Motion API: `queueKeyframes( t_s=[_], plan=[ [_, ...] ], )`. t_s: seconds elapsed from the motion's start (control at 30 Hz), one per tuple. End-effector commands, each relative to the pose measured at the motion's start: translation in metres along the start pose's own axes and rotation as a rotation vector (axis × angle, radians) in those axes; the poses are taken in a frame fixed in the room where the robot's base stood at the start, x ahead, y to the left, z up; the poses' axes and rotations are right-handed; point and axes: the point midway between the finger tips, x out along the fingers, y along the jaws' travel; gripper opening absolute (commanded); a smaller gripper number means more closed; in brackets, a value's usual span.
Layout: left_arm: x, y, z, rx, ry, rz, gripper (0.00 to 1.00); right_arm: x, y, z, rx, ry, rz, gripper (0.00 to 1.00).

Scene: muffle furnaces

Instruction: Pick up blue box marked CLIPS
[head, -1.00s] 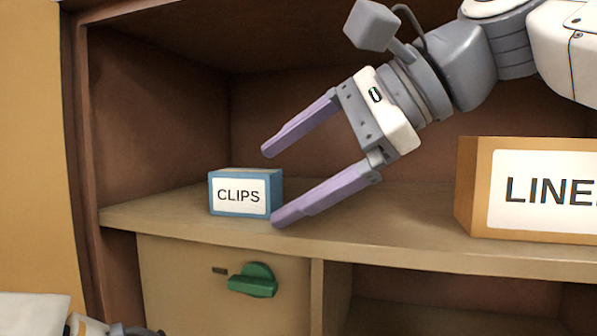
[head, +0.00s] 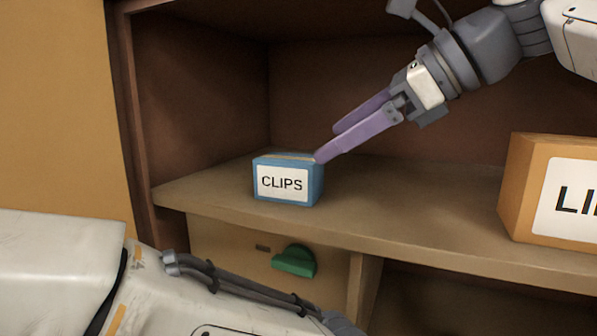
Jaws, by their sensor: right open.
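The blue box marked CLIPS (head: 316,190) stands upright on the wooden shelf (head: 420,205), near its left end, with its white label facing me. My right gripper (head: 326,145) reaches in from the upper right. Its two purple fingers are apart with nothing between them. The nearer fingertip overlaps the box's upper right corner in the picture; I cannot tell whether it touches. The farther fingertip is behind and above the box. My left arm shows at the lower left, but its gripper is out of view.
An orange box (head: 519,188) with a partly cut-off label stands on the shelf at the right. Below the shelf is a drawer front with a green handle (head: 294,262). The cabinet's side wall (head: 190,110) is left of the blue box. Shelf between the boxes is clear.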

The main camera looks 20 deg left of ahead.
Motion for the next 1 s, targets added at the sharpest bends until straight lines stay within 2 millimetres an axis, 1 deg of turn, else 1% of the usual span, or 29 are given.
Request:
queueKeyframes(
  t_s=[0.03, 0.1, 0.2, 0.37, 0.5, 0.63, 0.73, 0.93, 0.97, 1.0],
  plan=[
    [-0.001, 0.000, 0.000, 0.000, 0.000, 0.000, 0.50, 0.010, 0.002, 0.000, -0.002, 0.001, 0.005, 1.00],
    [-0.002, 0.000, 0.000, -0.001, 0.000, 0.000, 0.50, 0.020, 0.001, 0.001, -0.001, 0.001, 0.005, 1.00],
    [-0.003, 0.000, 0.000, -0.002, 0.000, 0.000, 0.50, 0.030, 0.001, 0.000, -0.001, 0.001, 0.003, 1.00],
    [-0.007, 0.000, 0.000, -0.003, 0.000, 0.000, 0.50, 0.042, 0.001, 0.001, -0.002, 0.001, 0.003, 1.00],
    [-0.017, 0.001, -0.001, -0.002, 0.000, 0.000, 0.50, 0.062, 0.001, 0.002, -0.002, 0.002, 0.005, 1.00],
    [-0.019, 0.001, -0.001, -0.002, 0.000, 0.000, 0.50, 0.080, 0.001, 0.001, -0.003, 0.002, 0.003, 1.00],
    [-0.020, 0.001, -0.001, -0.001, 0.000, 0.000, 0.50, 0.086, 0.001, 0.000, -0.004, 0.001, 0.000, 1.00],
    [-0.019, 0.001, -0.001, -0.001, 0.000, 0.000, 0.50, 0.086, 0.000, 0.000, -0.004, 0.001, -0.001, 1.00],
    [-0.019, 0.001, -0.001, -0.002, 0.000, 0.000, 0.50, 0.086, 0.000, 0.000, -0.004, 0.001, -0.001, 0.92],
    [-0.019, 0.001, -0.001, -0.002, 0.000, 0.000, 0.50, 0.086, 0.000, 0.000, -0.004, 0.001, -0.001, 0.77]
  ],
)
